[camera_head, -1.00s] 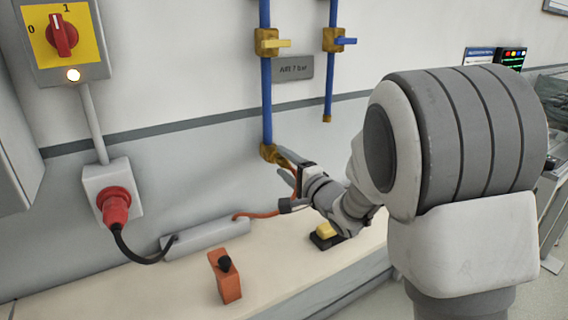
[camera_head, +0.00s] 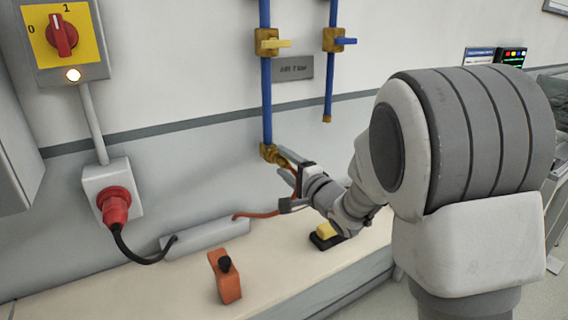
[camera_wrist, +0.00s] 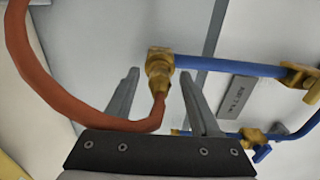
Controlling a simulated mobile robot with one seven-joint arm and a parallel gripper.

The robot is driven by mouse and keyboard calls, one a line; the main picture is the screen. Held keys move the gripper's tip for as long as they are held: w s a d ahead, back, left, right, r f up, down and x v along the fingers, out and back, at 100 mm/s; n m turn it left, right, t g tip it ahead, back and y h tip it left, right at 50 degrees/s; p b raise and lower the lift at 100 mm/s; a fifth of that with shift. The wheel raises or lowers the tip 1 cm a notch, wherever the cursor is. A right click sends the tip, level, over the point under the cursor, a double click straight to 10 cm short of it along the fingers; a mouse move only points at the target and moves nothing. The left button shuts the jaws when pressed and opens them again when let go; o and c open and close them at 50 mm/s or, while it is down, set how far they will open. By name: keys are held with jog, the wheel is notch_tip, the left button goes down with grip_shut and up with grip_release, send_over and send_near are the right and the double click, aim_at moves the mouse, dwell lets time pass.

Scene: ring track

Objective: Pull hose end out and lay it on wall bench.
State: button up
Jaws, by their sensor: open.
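The orange hose (camera_wrist: 75,112) curves in from the left of the wrist view. Its end meets the brass fitting (camera_wrist: 158,68) at the lower end of the blue wall pipe (camera_wrist: 215,64). In the head view the brass fitting (camera_head: 268,152) sits just past my fingertips. My gripper (camera_wrist: 162,88) is open, with one finger on each side of the hose end and fitting. I see gaps beside both fingers. The wall bench (camera_head: 285,262) runs along the wall below; part of the hose (camera_head: 256,214) lies there beside a grey strip.
On the bench are an orange block with a black knob (camera_head: 225,277), a yellow and black item (camera_head: 325,235) and a grey strip box (camera_head: 205,237). A red plug (camera_head: 114,204) with a black cable is on the wall at left. The bench front is clear.

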aim_at(290, 167)
grip_shut()
dwell(0.4)
dwell(1.3)
jog(key=shift+v, duration=2.95)
